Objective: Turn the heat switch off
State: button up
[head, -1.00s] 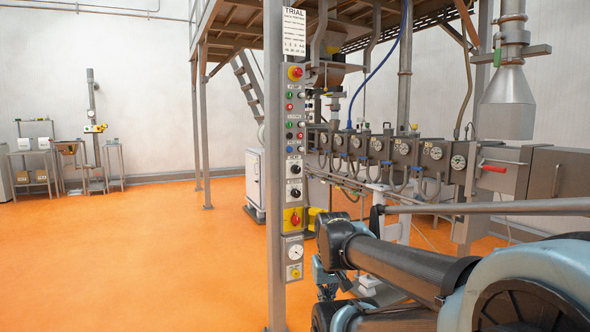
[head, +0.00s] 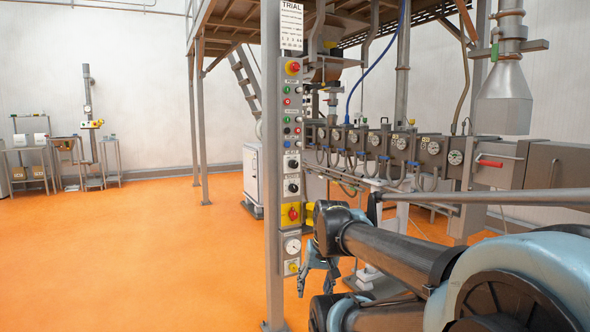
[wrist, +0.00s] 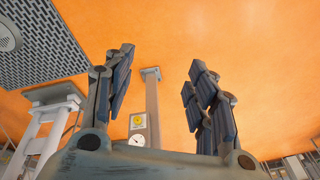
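A tall narrow control panel (head: 292,138) is mounted on a grey post and carries buttons and knobs. It has two black rotary knobs, the upper (head: 292,163) and the lower (head: 293,187), and a red rotary switch (head: 293,213) on a yellow plate. Below is a box with a round gauge (head: 292,246) and a small yellow-plated switch (head: 292,267). Labels are too small to tell which is the heat switch. My gripper (head: 318,276) hangs low, right of that box. In the wrist view, my gripper (wrist: 160,72) is open and empty, with the gauge box (wrist: 137,129) beyond, between its fingers.
A machine with a row of gauges (head: 400,146) stands behind and right of the panel. A grey bar (head: 490,198) runs above my arm. A white cabinet (head: 252,180) stands behind the post. Orange floor (head: 130,250) to the left is clear.

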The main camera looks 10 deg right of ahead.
jog(key=w+a+r+m+t+y, duration=0.25)
jog(key=w+r+m, duration=0.45)
jog(key=w, duration=0.5)
jog(key=w+a+r+m+t+y, duration=0.2)
jog(key=w+r+m+t+y, duration=0.15)
jog(key=w+r+m, duration=0.6)
jog(key=m+t+h, duration=0.2)
jog(key=m+t, duration=0.6)
jog(key=m, duration=0.6)
send_near(295, 165)
jog(key=x, duration=0.8)
jog(key=shift+w+a+f, duration=0.1)
jog(key=shift+w, duration=0.3)
jog(key=c, duration=1.1)
